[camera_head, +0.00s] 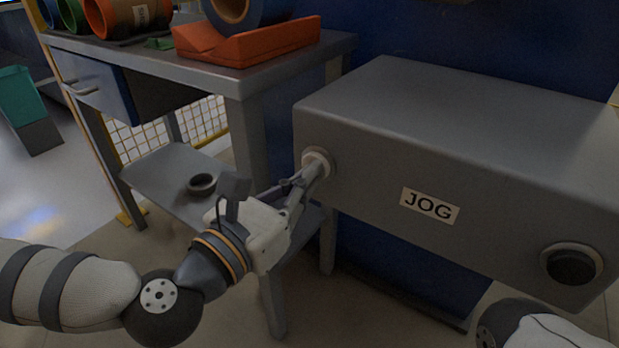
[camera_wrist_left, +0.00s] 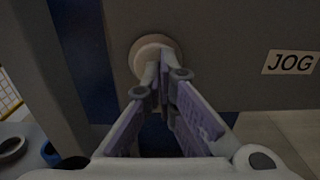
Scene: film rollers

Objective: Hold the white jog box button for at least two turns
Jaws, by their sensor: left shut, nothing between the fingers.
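The grey jog box (camera_head: 450,120) fills the right of the head view, with a JOG label (camera_head: 430,205) on its front. The white button (camera_head: 318,162) is at the left end of that front face. A black button (camera_head: 571,264) is at the right end. My left gripper (camera_head: 322,168) is shut and empty, its fingertips at the white button and covering part of it. In the left wrist view the closed fingertips overlap the white button (camera_wrist_left: 150,47); they appear to touch it, but how far it is pressed cannot be told. My right gripper is not in view.
A grey workbench (camera_head: 200,75) stands left of the box, with an orange cradle (camera_head: 245,45) holding a roll and more rolls behind. A dark ring (camera_head: 202,184) lies on its lower shelf. A teal bin (camera_head: 22,98) stands far left. Open floor lies at left.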

